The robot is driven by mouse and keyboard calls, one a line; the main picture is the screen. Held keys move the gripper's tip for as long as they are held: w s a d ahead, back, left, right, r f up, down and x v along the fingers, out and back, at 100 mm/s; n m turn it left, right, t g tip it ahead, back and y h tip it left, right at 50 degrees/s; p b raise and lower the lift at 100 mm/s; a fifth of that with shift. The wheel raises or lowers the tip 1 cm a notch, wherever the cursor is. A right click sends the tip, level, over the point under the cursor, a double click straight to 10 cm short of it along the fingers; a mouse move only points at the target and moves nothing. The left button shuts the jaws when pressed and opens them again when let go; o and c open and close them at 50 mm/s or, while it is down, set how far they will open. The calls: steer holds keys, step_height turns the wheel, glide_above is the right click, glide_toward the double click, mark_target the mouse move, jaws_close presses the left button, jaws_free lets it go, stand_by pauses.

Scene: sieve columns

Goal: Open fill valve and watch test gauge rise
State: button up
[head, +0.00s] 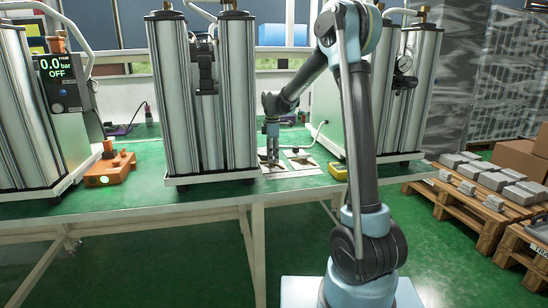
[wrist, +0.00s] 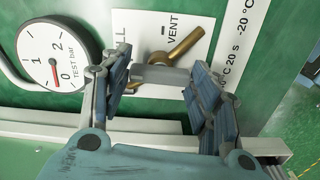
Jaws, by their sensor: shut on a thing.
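In the wrist view, the round white test gauge (wrist: 52,56) has its red needle pointing down at 0. Right of it, a white panel (wrist: 140,22) carries a partly hidden label ending in "LL" and the word VENT. A brass valve lever (wrist: 181,47) slants across the panel beside VENT. My gripper (wrist: 160,88) is shut on a grey bar-shaped handle (wrist: 160,75) just below the lever; its join to the valve is partly hidden. In the head view, my gripper (head: 269,155) is low over the bench, between two columns, and the handle is too small to make out.
Tall metal columns (head: 205,105) stand left and right of my gripper on the green bench (head: 130,195). A display (head: 57,68) reads 0.0 bar OFF. An orange device (head: 110,167) sits at left. Pallets (head: 470,205) stand on the floor at right.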

steer(key=shift+o, duration=0.2)
steer(key=shift+w+r+n, duration=0.1)
steer(key=shift+w+n, duration=0.2)
steer(key=shift+n, duration=0.5)
steer(key=o, duration=1)
steer(key=shift+s, duration=0.1)
step_height(320, 180, up, 12)
